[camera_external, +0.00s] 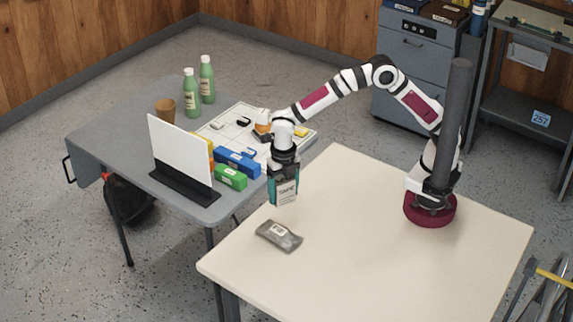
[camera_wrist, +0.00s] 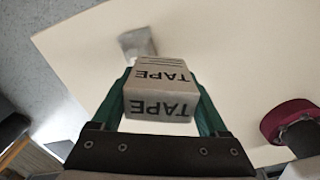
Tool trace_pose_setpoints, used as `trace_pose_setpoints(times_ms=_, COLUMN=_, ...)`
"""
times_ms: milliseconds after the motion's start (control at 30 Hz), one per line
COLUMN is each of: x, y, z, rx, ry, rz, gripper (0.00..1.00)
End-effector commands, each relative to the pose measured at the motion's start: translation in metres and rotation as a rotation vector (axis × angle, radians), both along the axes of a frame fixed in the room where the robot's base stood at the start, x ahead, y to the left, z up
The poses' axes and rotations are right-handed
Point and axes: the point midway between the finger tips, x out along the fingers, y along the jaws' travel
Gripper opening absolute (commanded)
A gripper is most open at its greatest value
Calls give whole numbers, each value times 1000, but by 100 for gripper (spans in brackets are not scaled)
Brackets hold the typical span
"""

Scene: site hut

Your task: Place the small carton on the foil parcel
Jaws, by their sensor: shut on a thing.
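The small carton (camera_external: 286,191) is pale grey-white with dark lettering. My gripper (camera_external: 283,181) is shut on it, and the carton hangs upright between the green fingers. In the wrist view the carton (camera_wrist: 160,92) reads TAPE and sits between both fingers of my gripper (camera_wrist: 160,108). The foil parcel (camera_external: 278,236) is a flat silver-grey packet with a white label, lying on the cream table left of its middle. In the wrist view the parcel (camera_wrist: 137,42) is partly hidden behind the carton. The carton is apart from the parcel, behind it in the external view.
The cream table (camera_external: 400,265) is otherwise clear around the parcel. A grey side table (camera_external: 105,150) adjoins at the left with a white panel (camera_external: 181,152), blue box (camera_external: 238,163), green box (camera_external: 230,177), cup (camera_external: 165,110) and bottles (camera_external: 207,80).

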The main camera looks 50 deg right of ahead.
Motion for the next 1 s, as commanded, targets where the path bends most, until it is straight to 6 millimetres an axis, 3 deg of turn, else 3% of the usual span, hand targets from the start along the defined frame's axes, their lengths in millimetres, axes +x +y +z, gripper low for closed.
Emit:
trace_pose_setpoints(times_ms=100, x=-10, y=28, z=-18, rx=-1, ry=0, rz=2, gripper=23)
trace_pose_setpoints(times_ms=200, x=-14, y=40, z=-26, rx=0, ry=0, rz=-1, gripper=23)
trace_pose_setpoints(times_ms=433, x=-15, y=43, z=-65, rx=-1, ry=0, rz=-2, gripper=23)
trace_pose_setpoints(times_ms=767, x=-15, y=42, z=-70, rx=0, ry=0, rz=-3, gripper=23)
trace_pose_setpoints(times_ms=800, x=-14, y=42, z=-70, rx=0, ry=0, rz=-3, gripper=79)
trace_pose_setpoints(times_ms=900, x=-14, y=43, z=-70, rx=1, ry=0, rz=-3, gripper=97)
trace_pose_setpoints(times_ms=1000, x=-14, y=42, z=-70, rx=1, ry=0, rz=-3, gripper=100)
